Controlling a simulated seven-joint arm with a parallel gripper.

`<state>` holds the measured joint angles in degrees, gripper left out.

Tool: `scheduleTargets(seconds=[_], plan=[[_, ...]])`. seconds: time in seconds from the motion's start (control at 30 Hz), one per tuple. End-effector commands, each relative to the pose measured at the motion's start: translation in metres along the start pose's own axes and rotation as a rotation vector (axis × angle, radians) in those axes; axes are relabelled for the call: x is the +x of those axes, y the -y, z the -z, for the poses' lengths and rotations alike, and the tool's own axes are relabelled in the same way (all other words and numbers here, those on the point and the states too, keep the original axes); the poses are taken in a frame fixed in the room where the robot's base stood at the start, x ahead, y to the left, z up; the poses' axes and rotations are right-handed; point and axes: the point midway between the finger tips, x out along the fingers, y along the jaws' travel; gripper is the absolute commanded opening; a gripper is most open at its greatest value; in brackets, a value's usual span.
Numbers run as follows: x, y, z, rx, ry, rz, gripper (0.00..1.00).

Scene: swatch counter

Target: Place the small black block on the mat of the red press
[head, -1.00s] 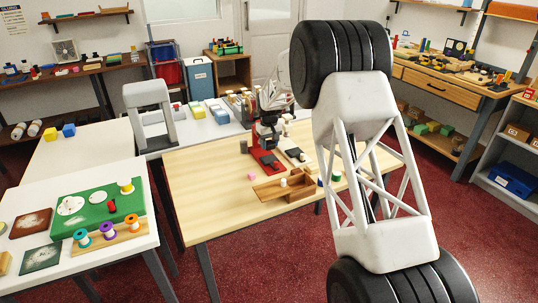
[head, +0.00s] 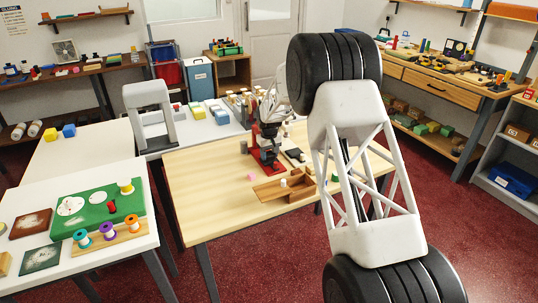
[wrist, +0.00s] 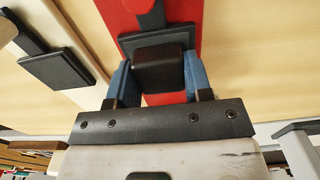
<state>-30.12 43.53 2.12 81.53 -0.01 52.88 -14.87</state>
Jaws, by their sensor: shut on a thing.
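The small black block (wrist: 160,72) is between the blue fingers of my gripper (wrist: 158,64), which is shut on it. The red press shows its red base (wrist: 178,12) behind the block in the wrist view. Its dark mat (wrist: 128,42) lies just behind the block and is partly covered by it. The block overlaps the mat's near edge in this view; I cannot tell whether they touch. In the head view my gripper (head: 268,156) is at the red press (head: 256,138) and hides much of it and the block.
A second press with a dark mat (wrist: 58,68) stands to the left in the wrist view, on the right in the head view. A wooden tray (head: 270,193), a pink block (head: 251,176) and a dark grey cylinder (head: 243,147) are nearby. The table's front left is clear.

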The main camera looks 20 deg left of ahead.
Motion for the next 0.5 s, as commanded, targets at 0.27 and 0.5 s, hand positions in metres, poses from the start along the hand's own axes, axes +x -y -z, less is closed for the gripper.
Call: scheduleTargets(seconds=[0.27,0.5], plan=[[0.0002,0.0000,0.0001,0.000,-0.001,0.000,0.23],[0.0031,-0.0001,0.0002,0.000,-0.001,0.000,0.55]])
